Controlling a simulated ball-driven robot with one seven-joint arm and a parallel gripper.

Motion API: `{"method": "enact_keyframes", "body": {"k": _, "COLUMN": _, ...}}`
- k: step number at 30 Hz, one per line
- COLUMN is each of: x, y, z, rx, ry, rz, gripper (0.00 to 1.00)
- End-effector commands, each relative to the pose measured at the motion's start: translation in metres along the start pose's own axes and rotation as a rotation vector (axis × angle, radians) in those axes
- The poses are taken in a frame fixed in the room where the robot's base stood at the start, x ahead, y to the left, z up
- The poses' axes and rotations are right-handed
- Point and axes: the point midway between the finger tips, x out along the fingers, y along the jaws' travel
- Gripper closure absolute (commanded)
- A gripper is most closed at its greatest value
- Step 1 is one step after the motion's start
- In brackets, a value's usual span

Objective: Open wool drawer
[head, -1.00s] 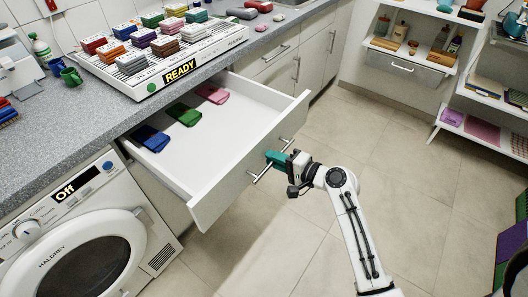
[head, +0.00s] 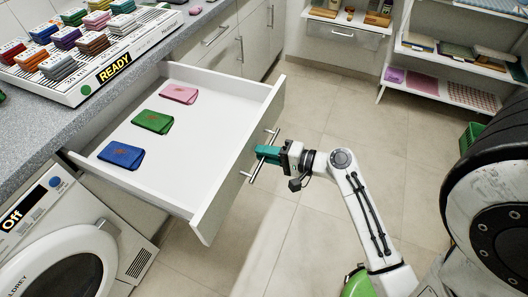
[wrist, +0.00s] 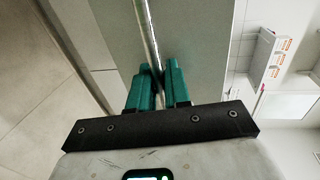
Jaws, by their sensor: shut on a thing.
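The white wool drawer (head: 185,125) stands pulled out from under the grey counter in the head view. Three folded cloths lie in it: blue (head: 121,154), green (head: 152,121) and pink (head: 178,93). A metal bar handle (head: 251,178) runs along its front panel. My gripper (head: 266,153) has teal fingers shut on this handle near its middle. In the wrist view the handle (wrist: 150,35) passes between the two teal fingers (wrist: 158,85).
A washing machine (head: 70,240) reading "Off" stands left of the drawer. A tray marked "READY" (head: 85,92) holds several folded cloth stacks on the counter (head: 50,135). Open shelves (head: 450,62) stand at the back right. The tiled floor (head: 350,125) in the middle is clear.

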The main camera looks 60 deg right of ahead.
Motion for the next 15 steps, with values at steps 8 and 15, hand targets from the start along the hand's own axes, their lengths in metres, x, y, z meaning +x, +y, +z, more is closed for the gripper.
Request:
{"method": "enact_keyframes", "body": {"k": 8, "x": 0.0002, "y": 0.0007, "z": 0.0002, "rx": 0.001, "ry": -0.001, "rz": 0.001, "gripper": 0.71}}
{"method": "enact_keyframes", "body": {"k": 15, "x": -0.0025, "y": 0.0006, "z": -0.0001, "rx": 0.0, "ry": 0.001, "rz": 0.001, "gripper": 0.71}}
